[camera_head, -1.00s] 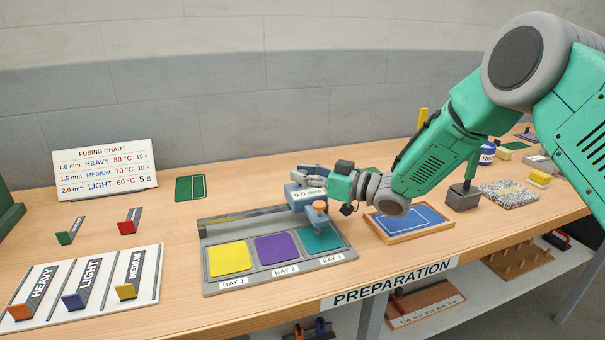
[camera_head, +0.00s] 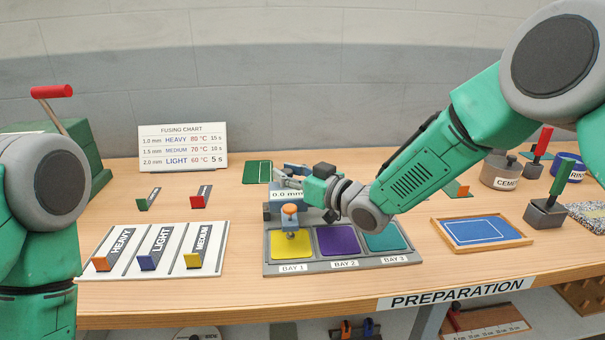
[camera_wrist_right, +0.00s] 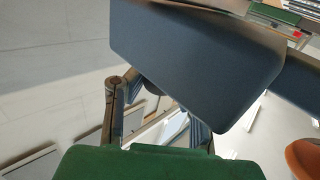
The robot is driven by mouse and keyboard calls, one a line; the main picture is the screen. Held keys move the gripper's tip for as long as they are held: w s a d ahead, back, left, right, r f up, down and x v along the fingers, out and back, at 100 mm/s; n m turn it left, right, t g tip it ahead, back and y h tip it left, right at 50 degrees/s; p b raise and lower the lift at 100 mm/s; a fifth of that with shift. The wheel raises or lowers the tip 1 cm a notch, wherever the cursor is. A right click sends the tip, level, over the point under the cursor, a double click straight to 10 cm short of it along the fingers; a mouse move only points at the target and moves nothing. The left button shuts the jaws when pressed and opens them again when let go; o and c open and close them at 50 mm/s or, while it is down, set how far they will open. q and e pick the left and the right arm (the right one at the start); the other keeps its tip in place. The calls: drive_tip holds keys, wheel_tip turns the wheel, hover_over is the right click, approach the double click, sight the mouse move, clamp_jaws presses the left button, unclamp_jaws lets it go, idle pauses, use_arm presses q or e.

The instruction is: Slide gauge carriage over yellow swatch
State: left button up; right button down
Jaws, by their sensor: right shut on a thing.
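The gauge carriage (camera_head: 285,196) is blue-grey, with a 0.0 mm display and an orange knob. It stands at the left end of the bay tray, its probe above the yellow swatch (camera_head: 299,247) in BAY 1. The purple swatch (camera_head: 339,240) lies in BAY 2 and the teal swatch (camera_head: 387,237) in BAY 3. My right gripper (camera_head: 297,176) is shut on the carriage from behind and to the right; its fingertips are partly hidden. In the right wrist view the dark carriage body (camera_wrist_right: 195,70) fills the space between the fingers. My left gripper is out of frame.
A white rack (camera_head: 120,270) with HEAVY, LIGHT and MEDIUM tags lies left of the bay tray (camera_head: 330,265). A blue panel in a wooden frame (camera_head: 511,238) lies to the right. The fusing chart (camera_head: 182,148) and a green card (camera_head: 257,172) are behind.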

drive_tip(key=shift+w+r, duration=0.1)
drive_tip(key=shift+r, duration=0.05)
drive_tip(key=c, duration=1.6)
unclamp_jaws()
drive_tip(key=shift+a, duration=0.1)
drive_tip(key=o, duration=0.3)
drive_tip(key=shift+a, duration=0.15)
drive_tip(key=shift+o, duration=0.2)
drive_tip(key=shift+a, duration=0.15)
drive_tip(key=shift+f+v, duration=0.2)
drive_tip(key=shift+v, duration=5.75)
